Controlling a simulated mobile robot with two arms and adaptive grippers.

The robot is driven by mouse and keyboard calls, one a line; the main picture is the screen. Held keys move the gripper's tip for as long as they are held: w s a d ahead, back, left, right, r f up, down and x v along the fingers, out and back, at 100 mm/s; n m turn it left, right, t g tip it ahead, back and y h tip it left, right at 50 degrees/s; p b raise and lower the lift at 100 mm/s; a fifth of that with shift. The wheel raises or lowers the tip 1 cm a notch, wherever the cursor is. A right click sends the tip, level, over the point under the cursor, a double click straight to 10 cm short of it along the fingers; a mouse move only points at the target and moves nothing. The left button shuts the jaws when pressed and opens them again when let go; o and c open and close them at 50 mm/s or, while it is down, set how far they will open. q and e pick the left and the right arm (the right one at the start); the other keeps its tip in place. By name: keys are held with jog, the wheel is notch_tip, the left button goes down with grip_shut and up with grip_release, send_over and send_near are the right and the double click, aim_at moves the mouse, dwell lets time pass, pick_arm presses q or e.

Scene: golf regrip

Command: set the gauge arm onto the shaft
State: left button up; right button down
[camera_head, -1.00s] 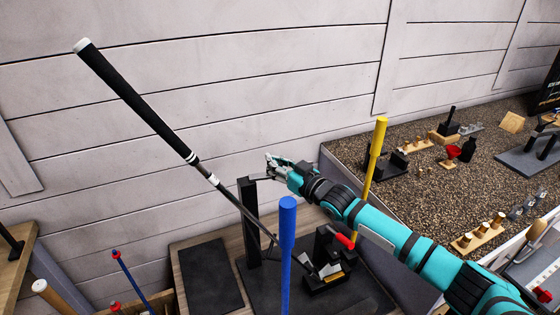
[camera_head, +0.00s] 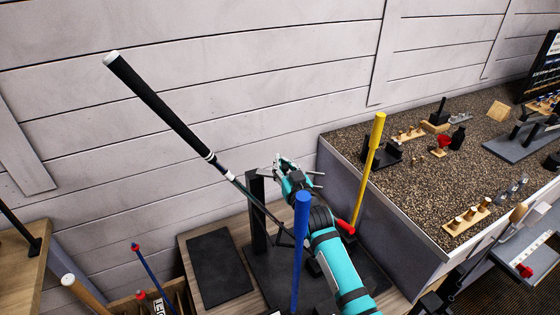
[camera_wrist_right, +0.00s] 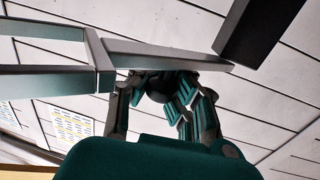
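The golf club's black grip (camera_head: 160,107) slants from upper left down to the right. Its thin shaft (camera_head: 243,188) passes in front of a black upright post (camera_head: 258,210). My right gripper (camera_head: 281,163) is beside the post's top, at the grey gauge arm (camera_head: 316,174). In the right wrist view the gauge arm (camera_wrist_right: 165,53) runs from the dark post (camera_wrist_right: 258,32) across the finger area (camera_wrist_right: 160,95) to a forked end at left. The arm appears off the shaft. The bar hides the fingertips, so their grip is unclear. My left gripper is not in view.
A blue rod (camera_head: 301,250) stands in front of my right arm, and a yellow rod (camera_head: 369,172) stands to its right. A gravel-topped counter (camera_head: 440,190) with small fixtures is at right. A dark mat (camera_head: 217,268) lies bare on the bench at left.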

jog(key=shift+d+f, duration=0.2)
jog(key=shift+d, duration=0.1)
jog(key=c, duration=2)
grip_release()
jog(key=shift+o, duration=1.3)
jog(key=shift+d, duration=0.1)
jog(key=o, duration=0.6)
jog(key=shift+s+d, duration=0.1)
jog(key=shift+d, duration=0.1)
jog(key=shift+a+r, duration=0.1)
jog(key=shift+a, duration=0.1)
jog(key=shift+s, duration=0.1)
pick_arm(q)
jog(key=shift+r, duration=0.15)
pick_arm(e)
jog(key=v, duration=1.1)
jog(key=shift+s+d, duration=0.15)
jog(key=shift+s, duration=0.25)
jog(key=shift+c, duration=0.3)
